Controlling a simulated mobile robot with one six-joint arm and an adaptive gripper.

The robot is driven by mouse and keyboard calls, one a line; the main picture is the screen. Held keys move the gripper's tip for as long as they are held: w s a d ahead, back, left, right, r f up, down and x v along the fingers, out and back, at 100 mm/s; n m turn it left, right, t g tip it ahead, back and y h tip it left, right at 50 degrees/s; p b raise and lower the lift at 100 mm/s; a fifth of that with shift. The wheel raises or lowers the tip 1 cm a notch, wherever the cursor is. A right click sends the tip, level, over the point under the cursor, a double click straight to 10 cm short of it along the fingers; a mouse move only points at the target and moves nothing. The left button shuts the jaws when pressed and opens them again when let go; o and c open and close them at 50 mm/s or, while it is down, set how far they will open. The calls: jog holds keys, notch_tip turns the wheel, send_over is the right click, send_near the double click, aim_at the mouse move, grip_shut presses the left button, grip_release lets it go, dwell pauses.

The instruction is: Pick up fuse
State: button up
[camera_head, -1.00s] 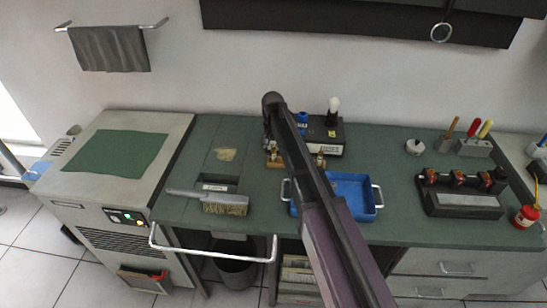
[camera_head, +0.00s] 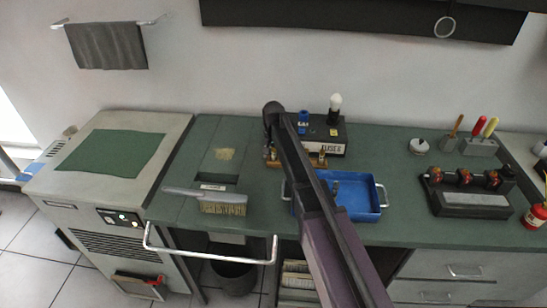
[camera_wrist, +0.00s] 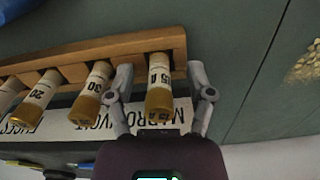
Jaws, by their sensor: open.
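Several fuses with cream bodies and brass caps sit in a wooden rack (camera_wrist: 100,52) in the wrist view. One fuse marked 15 A (camera_wrist: 159,85) is at the rack's right end; the fuse marked 30 (camera_wrist: 94,88) and the fuse marked 20 (camera_wrist: 38,92) are left of it. My gripper (camera_wrist: 160,68) is open, with one finger on each side of the 15 A fuse. Small gaps show between fingers and fuse.
A box marked FUSES (camera_head: 333,148) stands behind the rack. A blue tray (camera_head: 365,211) is in front of it, partly behind my arm. A brush (camera_head: 222,203) lies left. A block with knobs (camera_head: 470,206) and a tool holder (camera_head: 478,148) stand right.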

dwell(0.4)
grip_shut()
jog(key=shift+r, duration=0.1)
notch_tip(320, 180, up, 10)
jog(key=p, duration=1)
dwell(0.8)
